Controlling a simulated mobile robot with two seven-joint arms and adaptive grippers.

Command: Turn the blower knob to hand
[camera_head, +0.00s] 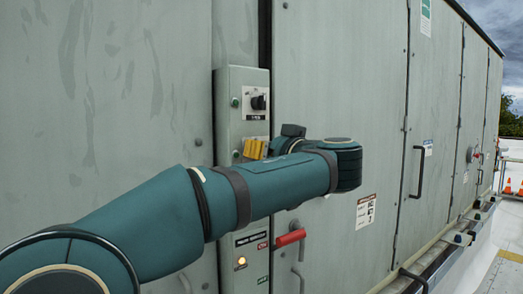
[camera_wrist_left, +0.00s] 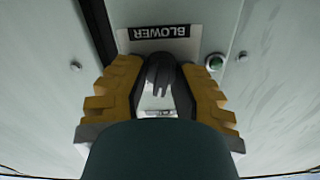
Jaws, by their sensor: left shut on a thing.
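The blower knob (camera_wrist_left: 160,72) is dark and sits in the left wrist view under an upside-down BLOWER label (camera_wrist_left: 167,32). My left gripper (camera_wrist_left: 162,80) has its yellow fingers on either side of the knob and is shut on it. In the head view the yellow fingers of my left gripper (camera_head: 254,148) are against the narrow grey control panel (camera_head: 229,88), and the blower knob is hidden there by the gripper and arm. The exact pointer setting is too unclear to read. My right gripper is in neither view.
Another black knob (camera_head: 259,102) sits above my gripper on the panel, with a green button (camera_head: 235,102) beside it. Below my arm are a lit amber lamp (camera_head: 240,262) and a red lever handle (camera_head: 290,238). Large grey cabinet doors with a black handle (camera_head: 417,172) stand right.

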